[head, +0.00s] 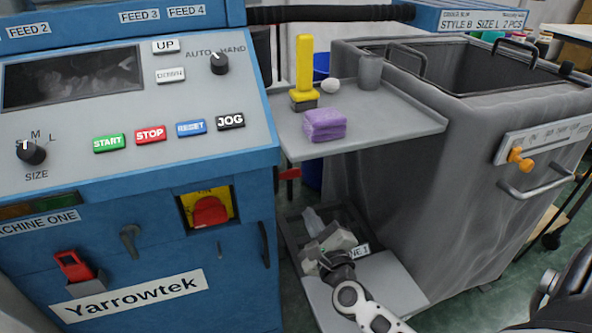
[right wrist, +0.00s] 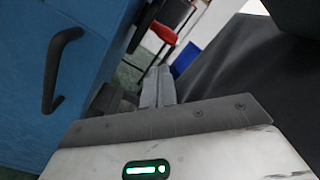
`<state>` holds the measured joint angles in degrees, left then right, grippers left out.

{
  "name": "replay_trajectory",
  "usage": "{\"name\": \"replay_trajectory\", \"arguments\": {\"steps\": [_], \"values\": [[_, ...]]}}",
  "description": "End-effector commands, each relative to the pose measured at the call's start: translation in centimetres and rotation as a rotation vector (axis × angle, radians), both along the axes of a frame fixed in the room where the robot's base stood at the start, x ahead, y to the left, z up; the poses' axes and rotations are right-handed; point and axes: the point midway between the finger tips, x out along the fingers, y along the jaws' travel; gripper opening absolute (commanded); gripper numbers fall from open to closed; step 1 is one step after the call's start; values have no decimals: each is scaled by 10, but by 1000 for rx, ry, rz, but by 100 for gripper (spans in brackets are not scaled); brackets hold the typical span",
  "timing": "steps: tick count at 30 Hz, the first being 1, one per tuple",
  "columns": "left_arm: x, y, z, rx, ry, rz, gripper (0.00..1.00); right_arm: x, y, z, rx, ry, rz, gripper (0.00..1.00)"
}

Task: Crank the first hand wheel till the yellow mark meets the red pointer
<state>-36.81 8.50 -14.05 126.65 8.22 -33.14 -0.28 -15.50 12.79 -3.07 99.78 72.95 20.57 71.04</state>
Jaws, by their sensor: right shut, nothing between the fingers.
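No hand wheel, yellow mark or matching pointer can be made out in either view. My right gripper (head: 312,222) is low in the gap between the blue machine (head: 150,282) and the grey bin (head: 400,200), above a pale low platform. Its fingers are shut and empty; they also show together in the right wrist view (right wrist: 157,86). My left gripper is not in view.
A grey shelf (head: 420,125) carries a yellow-handled brush (head: 304,70), a purple folded cloth (head: 325,124) and a grey cup (head: 370,71). A black handle (right wrist: 55,70) stands out from the machine's blue panel, left of my right gripper.

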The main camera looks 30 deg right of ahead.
Motion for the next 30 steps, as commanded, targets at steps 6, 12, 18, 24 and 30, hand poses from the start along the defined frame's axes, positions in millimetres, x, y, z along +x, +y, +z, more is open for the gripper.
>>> {"name": "replay_trajectory", "arguments": {"steps": [6, 12, 18, 24, 30], "values": [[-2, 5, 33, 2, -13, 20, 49, 7, 0, 36, -731, 157, -48, 0], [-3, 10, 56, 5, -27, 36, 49, 13, -1, 60, -1399, 305, -97, 0], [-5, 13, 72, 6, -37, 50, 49, 18, -1, 79, -1952, 430, -143, 0], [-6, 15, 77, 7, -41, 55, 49, 20, -1, 85, -2213, 492, -166, 0], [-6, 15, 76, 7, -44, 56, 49, 37, -5, 86, -2245, 498, -173, 0]]}}
